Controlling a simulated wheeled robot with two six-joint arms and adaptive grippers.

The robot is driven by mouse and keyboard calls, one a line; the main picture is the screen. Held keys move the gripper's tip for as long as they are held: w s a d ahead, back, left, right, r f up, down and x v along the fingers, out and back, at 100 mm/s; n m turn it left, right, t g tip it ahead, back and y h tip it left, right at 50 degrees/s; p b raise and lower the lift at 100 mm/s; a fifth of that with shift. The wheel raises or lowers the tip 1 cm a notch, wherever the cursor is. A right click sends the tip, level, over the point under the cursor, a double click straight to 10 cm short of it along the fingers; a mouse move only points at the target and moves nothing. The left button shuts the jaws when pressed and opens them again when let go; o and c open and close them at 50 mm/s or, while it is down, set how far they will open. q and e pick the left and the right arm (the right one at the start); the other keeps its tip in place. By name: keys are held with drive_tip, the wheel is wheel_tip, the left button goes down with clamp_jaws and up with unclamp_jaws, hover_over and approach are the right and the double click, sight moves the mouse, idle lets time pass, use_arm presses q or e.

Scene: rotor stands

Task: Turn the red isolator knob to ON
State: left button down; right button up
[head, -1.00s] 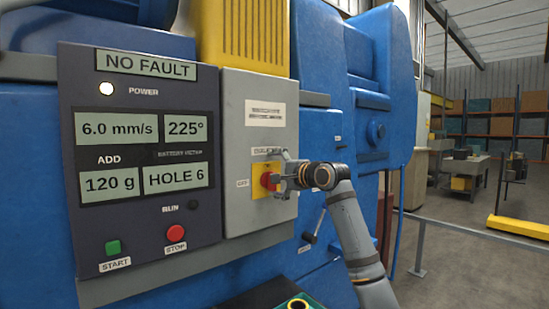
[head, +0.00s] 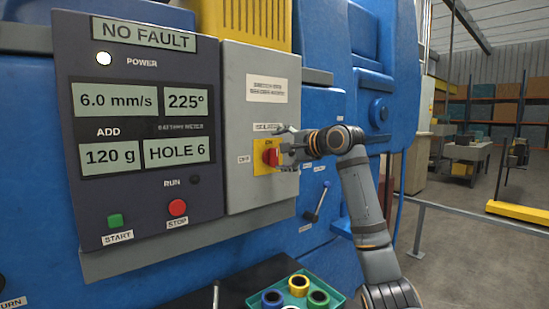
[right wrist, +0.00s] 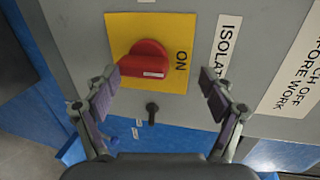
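The red isolator knob (head: 271,157) sits on a yellow plate (head: 259,166) on the grey cabinet, with ON above it and OFF to its left. In the right wrist view the knob (right wrist: 146,60) shows large, its bar lying along the line to the ON label, a white mark on the end nearer ON. My right gripper (head: 287,150) is at the knob in the head view. My left gripper is out of view.
The dark control panel (head: 150,190) reads NO FAULT, with a green START button (head: 115,221) and red STOP button (head: 178,207). A green tray (head: 335,297) holds coloured rings. A rail (head: 450,212) stands at right.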

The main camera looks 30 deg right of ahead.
drive_tip(key=a+f+b+v, duration=0.1)
drive_tip(key=b+v, duration=0.4)
drive_tip(key=v, duration=0.5)
drive_tip(key=shift+s+f+b, duration=0.25)
drive_tip(key=shift+s+b, duration=0.05)
drive_tip(key=shift+d, duration=0.1)
idle(0.4)
